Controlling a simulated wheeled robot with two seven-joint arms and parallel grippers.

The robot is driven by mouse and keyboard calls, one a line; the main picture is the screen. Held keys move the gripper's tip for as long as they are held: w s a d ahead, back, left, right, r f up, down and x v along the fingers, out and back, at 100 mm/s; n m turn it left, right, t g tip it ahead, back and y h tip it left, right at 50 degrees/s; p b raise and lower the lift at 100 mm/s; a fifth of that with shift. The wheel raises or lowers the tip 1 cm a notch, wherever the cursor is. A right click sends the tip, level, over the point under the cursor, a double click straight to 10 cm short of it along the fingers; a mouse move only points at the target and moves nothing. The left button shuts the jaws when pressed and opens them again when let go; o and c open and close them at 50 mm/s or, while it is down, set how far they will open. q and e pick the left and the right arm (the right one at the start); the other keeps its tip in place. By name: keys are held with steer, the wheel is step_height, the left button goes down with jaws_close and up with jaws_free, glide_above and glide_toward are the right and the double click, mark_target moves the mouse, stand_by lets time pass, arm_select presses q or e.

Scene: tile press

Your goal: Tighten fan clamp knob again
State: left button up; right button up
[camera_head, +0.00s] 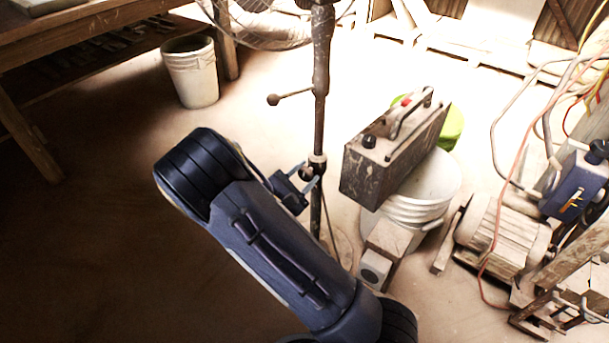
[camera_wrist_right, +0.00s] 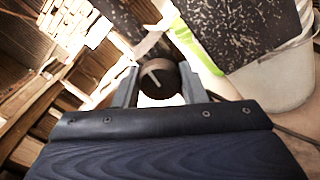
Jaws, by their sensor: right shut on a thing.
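The fan stand is a dark upright pole (camera_head: 321,75) with the wire fan cage (camera_head: 255,30) at the top. A side handle with a ball end (camera_head: 273,100) sticks out left from the pole. My right gripper (camera_head: 313,180) is at the lower clamp on the pole. In the right wrist view, the round dark clamp knob (camera_wrist_right: 160,78) with a pale line on its face sits between the two fingers. The fingers are shut on it. The far side of the clamp is hidden. My left gripper is not in view.
A dirty metal box with a handle (camera_head: 395,150) rests on a white bucket (camera_head: 430,185) just right of the pole. A motor (camera_head: 500,230) and a blue box (camera_head: 575,185) stand at right. Another bucket (camera_head: 192,75) stands by the wooden table (camera_head: 85,35). Floor at left is clear.

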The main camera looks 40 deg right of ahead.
steer(key=m, duration=0.4)
steer(key=shift+f+m, duration=0.1)
steer(key=shift+m, duration=0.2)
steer(key=m, duration=0.3)
steer(key=shift+m, duration=0.3)
steer(key=m, duration=0.4)
steer(key=shift+m, duration=1.8)
steer(key=o, duration=1)
steer(key=shift+a, duration=0.15)
